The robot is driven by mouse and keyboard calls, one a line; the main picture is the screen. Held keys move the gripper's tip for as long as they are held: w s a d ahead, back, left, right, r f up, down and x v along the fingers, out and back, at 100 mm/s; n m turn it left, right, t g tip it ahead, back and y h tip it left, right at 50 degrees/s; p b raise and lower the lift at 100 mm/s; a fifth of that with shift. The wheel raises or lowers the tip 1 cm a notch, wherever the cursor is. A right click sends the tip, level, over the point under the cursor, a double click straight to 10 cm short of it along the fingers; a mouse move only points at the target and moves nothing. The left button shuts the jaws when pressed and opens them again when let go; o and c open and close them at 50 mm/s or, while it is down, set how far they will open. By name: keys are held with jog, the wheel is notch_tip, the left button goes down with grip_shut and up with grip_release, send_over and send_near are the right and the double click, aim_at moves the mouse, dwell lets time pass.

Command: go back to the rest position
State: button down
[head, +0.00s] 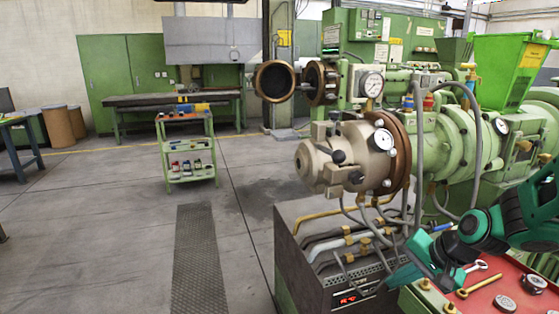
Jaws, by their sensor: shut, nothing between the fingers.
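My gripper (428,272) is at the lower right of the head view, at the end of my teal and black arm (485,232), which reaches in from the right edge. The gripper points down and to the left, beside the left end of a red-topped surface (522,300) and in front of the grey control box. Its fingers look shut, with nothing seen in them. The fingertips are small and dark, so their exact gap to the box and the surface cannot be told.
The green extruder (455,150) with hoses fills the right side. A grey control box (345,275) stands below its nozzle. A wrench (478,265), a brass rod (480,285) and dark discs (533,284) lie on the red top. A green cart (188,150) stands left; the floor around it is open.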

jog(key=s+d+r+n+g+h, duration=0.1)
jog(key=s+d+r+g, duration=0.1)
jog(key=s+d, duration=0.4)
jog(key=s+d+r+n+g+h, duration=0.1)
jog(key=s+d+r, duration=0.4)
jog(key=s, duration=1.2)
jog(key=shift+s+d+r+g+h, duration=0.25)
jog(key=shift+d+g+h, duration=0.3)
jog(key=shift+g+h, duration=0.3)
jog(key=shift+w, duration=0.1)
jog(key=shift+w+f, duration=0.25)
jog(key=shift+w, duration=0.35)
jog(key=c, duration=2.5)
grip_release()
